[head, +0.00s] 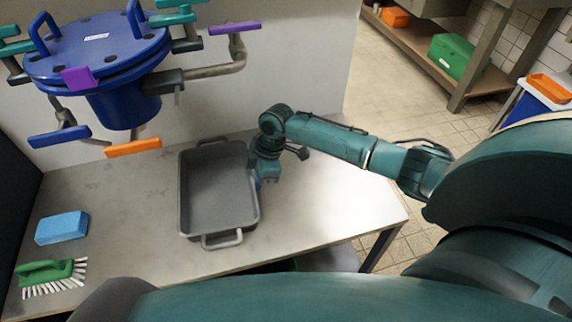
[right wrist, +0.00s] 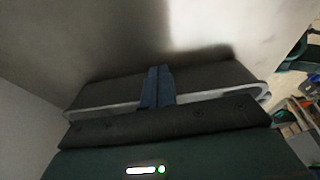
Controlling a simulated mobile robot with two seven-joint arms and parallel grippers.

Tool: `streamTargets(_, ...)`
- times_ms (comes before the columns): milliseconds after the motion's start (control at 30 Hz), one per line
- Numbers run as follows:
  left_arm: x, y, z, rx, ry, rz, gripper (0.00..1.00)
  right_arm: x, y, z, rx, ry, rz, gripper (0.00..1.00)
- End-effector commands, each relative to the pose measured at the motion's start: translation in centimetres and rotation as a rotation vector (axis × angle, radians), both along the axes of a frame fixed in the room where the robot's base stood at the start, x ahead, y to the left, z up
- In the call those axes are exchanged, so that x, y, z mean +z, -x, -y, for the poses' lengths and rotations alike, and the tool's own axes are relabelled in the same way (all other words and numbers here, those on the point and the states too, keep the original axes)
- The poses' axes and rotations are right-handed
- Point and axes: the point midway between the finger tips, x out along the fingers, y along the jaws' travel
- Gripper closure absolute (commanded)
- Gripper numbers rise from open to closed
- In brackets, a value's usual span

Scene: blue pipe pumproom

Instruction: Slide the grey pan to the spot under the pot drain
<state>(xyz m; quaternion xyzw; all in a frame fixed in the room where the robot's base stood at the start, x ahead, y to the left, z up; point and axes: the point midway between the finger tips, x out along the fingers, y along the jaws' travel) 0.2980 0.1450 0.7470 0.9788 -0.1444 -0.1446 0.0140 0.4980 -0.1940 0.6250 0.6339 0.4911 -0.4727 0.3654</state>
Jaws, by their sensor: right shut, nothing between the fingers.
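The grey pan (head: 215,190) is a deep rectangular pan with a loop handle at its near and far ends. It sits on the grey table, right of and nearer than the blue pot (head: 125,105), whose round body hangs above the table's back. My right gripper (head: 260,184) is shut and empty at the pan's right side wall; whether it touches is hard to tell. In the right wrist view its closed fingers (right wrist: 157,88) show in front of the pan's side (right wrist: 205,82). The pot's drain outlet is not clearly seen. My left gripper is not in view.
A blue sponge (head: 62,228) and a green brush (head: 50,275) lie at the table's left. Valve handles, including an orange one (head: 133,148) and a dark blue one (head: 60,137), stick out low around the pot.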

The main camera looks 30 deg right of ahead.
Motion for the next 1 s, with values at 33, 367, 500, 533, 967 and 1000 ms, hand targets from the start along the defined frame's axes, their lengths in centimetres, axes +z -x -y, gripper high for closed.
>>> streamTargets(33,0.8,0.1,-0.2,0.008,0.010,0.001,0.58,0.5,-0.5,-2.0,0.003,-0.008,0.002,1.00)
streamTargets(367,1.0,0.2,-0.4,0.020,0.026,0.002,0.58,0.0,-2.6,-10.1,0.002,-0.005,0.003,1.00)
streamTargets(500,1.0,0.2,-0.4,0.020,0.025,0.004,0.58,0.0,-2.9,-11.2,0.000,-0.002,0.003,1.00)
streamTargets(533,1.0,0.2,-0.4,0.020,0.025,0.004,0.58,0.0,-2.9,-11.3,0.000,-0.002,0.003,1.00)
streamTargets(967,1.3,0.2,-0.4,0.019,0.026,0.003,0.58,0.6,-2.9,-11.1,0.000,-0.001,0.003,1.00)
streamTargets(1000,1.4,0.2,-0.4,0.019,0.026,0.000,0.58,1.1,-2.9,-10.9,0.000,-0.001,0.003,1.00)
